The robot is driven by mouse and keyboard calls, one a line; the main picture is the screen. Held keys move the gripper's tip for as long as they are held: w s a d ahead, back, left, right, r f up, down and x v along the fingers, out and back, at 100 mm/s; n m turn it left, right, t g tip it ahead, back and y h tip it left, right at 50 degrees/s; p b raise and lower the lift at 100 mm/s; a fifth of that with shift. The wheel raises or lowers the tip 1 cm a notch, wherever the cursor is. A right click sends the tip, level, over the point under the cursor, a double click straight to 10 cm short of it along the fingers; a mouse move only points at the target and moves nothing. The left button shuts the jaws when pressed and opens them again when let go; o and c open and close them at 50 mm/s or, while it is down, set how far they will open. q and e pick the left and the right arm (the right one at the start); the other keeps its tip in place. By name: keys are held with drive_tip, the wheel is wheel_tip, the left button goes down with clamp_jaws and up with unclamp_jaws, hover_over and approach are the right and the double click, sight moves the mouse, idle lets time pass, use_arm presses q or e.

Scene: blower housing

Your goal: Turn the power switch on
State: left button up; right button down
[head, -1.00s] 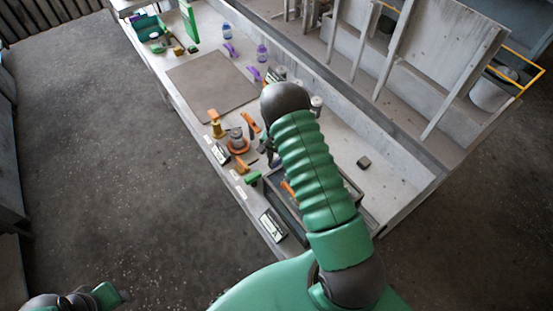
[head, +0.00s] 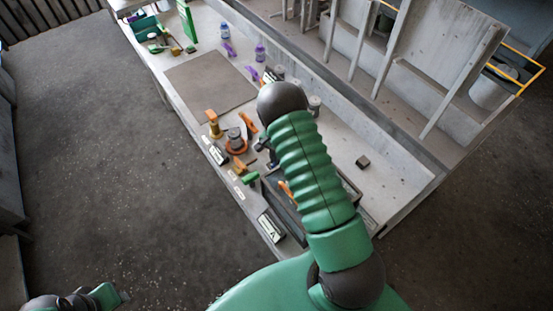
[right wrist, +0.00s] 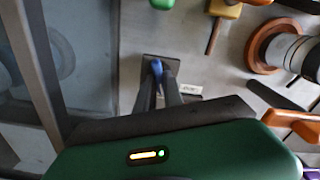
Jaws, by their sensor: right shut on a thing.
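The power switch appears in the right wrist view as a blue lever (right wrist: 156,69) on a small dark plate (right wrist: 147,88), with a white label (right wrist: 188,89) beside it. My right gripper (right wrist: 158,78) is shut on the blue lever, its two dark fingers meeting at it. In the head view my right gripper (head: 268,156) is small and dark at the bench, partly hidden by my green arm. The lever's exact angle is hard to tell.
An orange ring with a grey cylinder (head: 236,140) stands close to the right gripper. Orange and green handles (head: 250,178) lie near it. A dark-framed box (right wrist: 75,60) is on the other side. A brown mat (head: 210,80) lies farther along the bench.

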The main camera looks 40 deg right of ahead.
drive_tip(key=m, duration=0.5)
drive_tip(key=shift+a+b, duration=0.3)
drive_tip(key=shift+b, duration=0.1)
drive_tip(key=m, duration=0.5)
drive_tip(key=shift+w, duration=0.1)
drive_tip(key=shift+r+m, duration=0.1)
drive_tip(key=shift+m, duration=0.2)
drive_tip(key=shift+w, duration=0.1)
